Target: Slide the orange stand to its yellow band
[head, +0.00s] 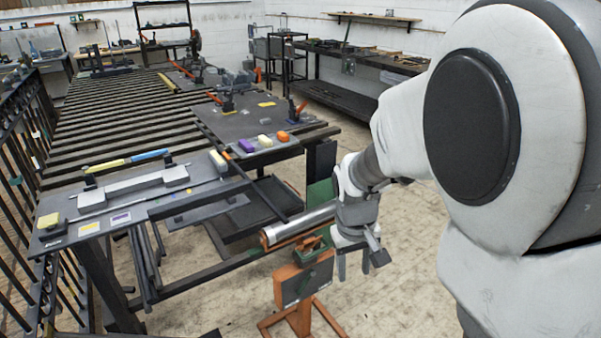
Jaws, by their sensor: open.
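The orange stand (283,286) is on the floor at bottom centre, with orange feet and a dark front panel. A silver tube (300,222) lies above it, just left of my wrist; I cannot tell whether the stand bears it. My gripper (359,268) points down to the right of the stand's head, open, with nothing seen between its fingers. It appears apart from the stand, though depth is hard to judge. Several yellow pieces lie on the benches, including a yellow square (48,220); I cannot tell any of them as the stand's yellow band.
A dark workbench (165,212) with a grey bar stands left of the stand. A second bench (232,122) behind it bears purple, yellow and orange blocks. A railing (20,150) runs along the left. Open floor (420,290) lies right of the stand.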

